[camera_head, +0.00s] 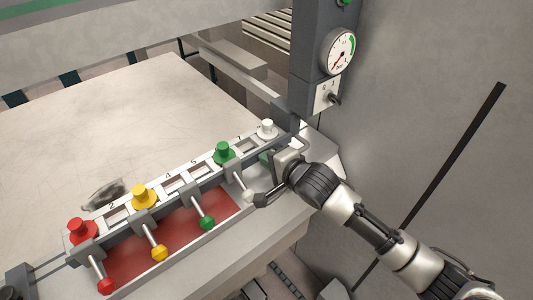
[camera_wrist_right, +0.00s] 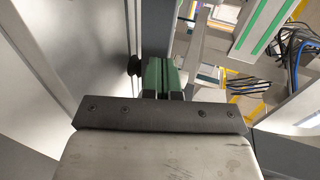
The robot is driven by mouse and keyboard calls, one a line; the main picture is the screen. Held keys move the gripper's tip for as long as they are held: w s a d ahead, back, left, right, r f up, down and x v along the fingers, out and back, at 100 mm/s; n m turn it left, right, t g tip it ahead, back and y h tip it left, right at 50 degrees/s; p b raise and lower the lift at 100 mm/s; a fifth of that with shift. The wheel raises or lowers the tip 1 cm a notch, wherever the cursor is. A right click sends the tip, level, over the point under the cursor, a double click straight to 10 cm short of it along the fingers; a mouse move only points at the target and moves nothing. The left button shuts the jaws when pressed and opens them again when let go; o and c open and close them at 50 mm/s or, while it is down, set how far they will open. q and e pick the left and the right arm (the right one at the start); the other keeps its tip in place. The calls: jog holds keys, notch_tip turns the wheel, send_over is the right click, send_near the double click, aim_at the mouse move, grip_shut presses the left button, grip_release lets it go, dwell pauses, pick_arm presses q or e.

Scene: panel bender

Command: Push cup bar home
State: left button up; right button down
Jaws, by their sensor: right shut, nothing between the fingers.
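The cup bar (camera_head: 171,183) is a long pale rail with numbered slots, running from lower left to upper right along the table's front edge. It carries a red cup (camera_head: 82,231), a yellow cup (camera_head: 145,196), a green cup (camera_head: 223,152) and a white cup (camera_head: 267,129). My right gripper (camera_head: 267,156) is at the bar's right end, near the white cup. Its green fingertips (camera_wrist_right: 162,79) are together and empty in the right wrist view. I cannot tell whether they touch the bar. My left gripper is not in view.
Rods with red (camera_head: 107,286), yellow (camera_head: 159,253), green (camera_head: 207,222) and white balls stand over a red tray (camera_head: 181,233). A grey post with a gauge (camera_head: 338,52) and switch (camera_head: 327,96) rises behind the bar's right end. The metal table (camera_head: 140,110) behind is mostly bare.

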jog(key=shift+w+a, duration=0.25)
jog(key=shift+w, duration=0.05)
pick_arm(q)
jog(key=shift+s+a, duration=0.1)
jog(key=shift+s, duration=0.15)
